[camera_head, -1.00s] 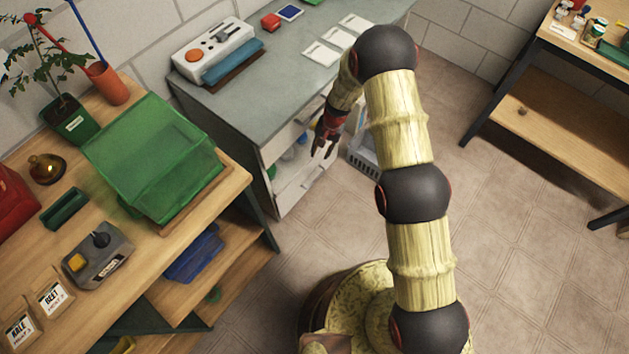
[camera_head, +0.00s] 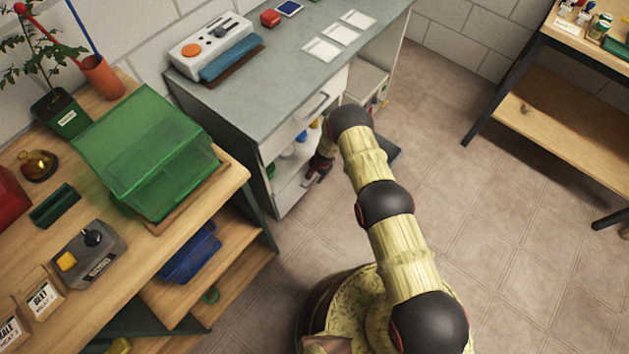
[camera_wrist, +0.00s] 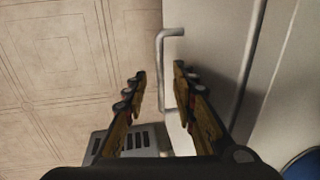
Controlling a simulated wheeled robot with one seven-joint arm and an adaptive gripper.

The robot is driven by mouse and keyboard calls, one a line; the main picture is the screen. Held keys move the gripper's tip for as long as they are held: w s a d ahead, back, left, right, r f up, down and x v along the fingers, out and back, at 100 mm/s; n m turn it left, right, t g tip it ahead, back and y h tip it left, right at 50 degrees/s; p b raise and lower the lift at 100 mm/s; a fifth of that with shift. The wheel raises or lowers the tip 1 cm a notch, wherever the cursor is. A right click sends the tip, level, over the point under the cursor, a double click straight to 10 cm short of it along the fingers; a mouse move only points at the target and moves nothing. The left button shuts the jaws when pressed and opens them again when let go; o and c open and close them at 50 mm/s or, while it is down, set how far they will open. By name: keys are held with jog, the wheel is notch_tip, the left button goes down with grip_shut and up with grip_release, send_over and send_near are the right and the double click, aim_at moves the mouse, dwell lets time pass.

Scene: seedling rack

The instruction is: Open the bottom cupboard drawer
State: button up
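The cupboard (camera_head: 226,135) stands under a grey worktop, with bottles on its open shelf. In the wrist view, a pale panel (camera_wrist: 210,35) carries a long metal bar handle (camera_wrist: 161,75), which looks like the bottom drawer's. The drawer looks shut; its front is mostly hidden in the head view. My gripper (camera_head: 315,172) is low at the cupboard front, partly hidden by shadow and my arm. In the wrist view my gripper (camera_wrist: 160,74) is open, with the handle showing between its fingers. I see no clear contact, and cannot tell how deep the handle sits.
An upper drawer handle (camera_head: 311,107) is above the shelf. In the wrist view, a grey slotted crate (camera_wrist: 140,138) is on the floor near the handle. A wooden bench (camera_head: 235,181) with a green clear-lidded box (camera_head: 150,150) stands left.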

aim_at(314, 181)
jog(key=shift+w+a+f+b, duration=0.15)
jog(key=shift+f+b, duration=0.15)
jog(key=shift+f, duration=0.55)
jog(key=shift+w+a+f+b, duration=0.15)
jog(key=shift+f+b, duration=0.15)
jog(key=shift+f, duration=0.55)
jog(key=shift+s, duration=0.1)
jog(key=shift+c, duration=0.4)
grip_shut()
